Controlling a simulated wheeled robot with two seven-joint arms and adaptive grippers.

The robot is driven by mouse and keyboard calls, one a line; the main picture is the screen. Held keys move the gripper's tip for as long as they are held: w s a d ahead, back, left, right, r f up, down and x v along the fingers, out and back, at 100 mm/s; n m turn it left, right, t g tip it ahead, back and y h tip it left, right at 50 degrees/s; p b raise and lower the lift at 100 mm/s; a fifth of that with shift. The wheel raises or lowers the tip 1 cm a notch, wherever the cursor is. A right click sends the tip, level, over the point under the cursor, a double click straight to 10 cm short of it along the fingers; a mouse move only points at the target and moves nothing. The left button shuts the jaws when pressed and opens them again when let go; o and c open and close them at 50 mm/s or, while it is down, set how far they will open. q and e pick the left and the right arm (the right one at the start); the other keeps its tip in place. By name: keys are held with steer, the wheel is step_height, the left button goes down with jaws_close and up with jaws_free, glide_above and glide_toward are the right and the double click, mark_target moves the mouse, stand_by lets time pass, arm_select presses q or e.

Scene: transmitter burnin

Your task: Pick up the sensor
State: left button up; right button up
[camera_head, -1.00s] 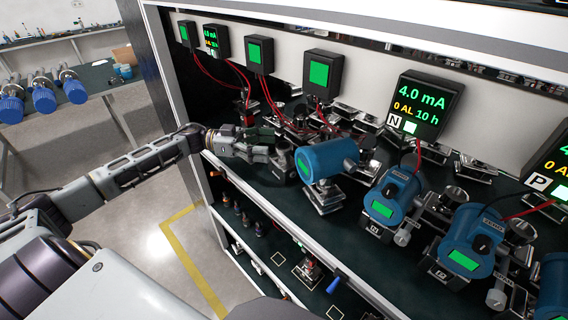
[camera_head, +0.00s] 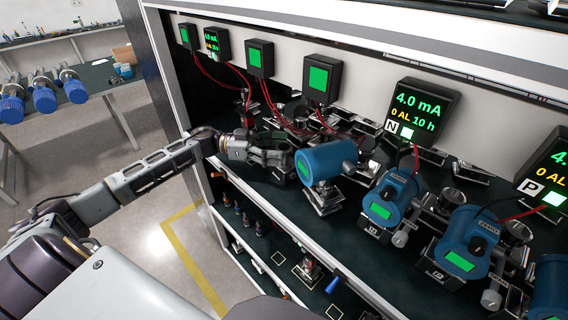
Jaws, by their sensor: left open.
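Several blue sensors with green screens stand in a row of metal mounts on the dark shelf. The leftmost blue sensor (camera_head: 326,162) is tilted on its mount, its round end toward my left gripper. My left gripper (camera_head: 284,152) is at the left of this sensor, its fingers close to the sensor's rounded back. It looks empty, and I cannot tell whether it touches the sensor. A second sensor (camera_head: 390,197) and a third sensor (camera_head: 466,243) stand further right, and another is cut off at the lower right corner. My right gripper is not in view.
Black display boxes, one of them marked N (camera_head: 420,110), hang on the back panel with red wires running down. Metal clamps crowd the shelf behind the sensors. A lower shelf (camera_head: 262,245) holds small parts. A side bench (camera_head: 110,85) holds more blue-capped devices at the left.

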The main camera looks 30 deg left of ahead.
arm_select(q)
steer(key=shift+x, duration=0.9)
steer(key=shift+c, duration=0.3)
jaws_close()
steer(key=shift+r, duration=0.15)
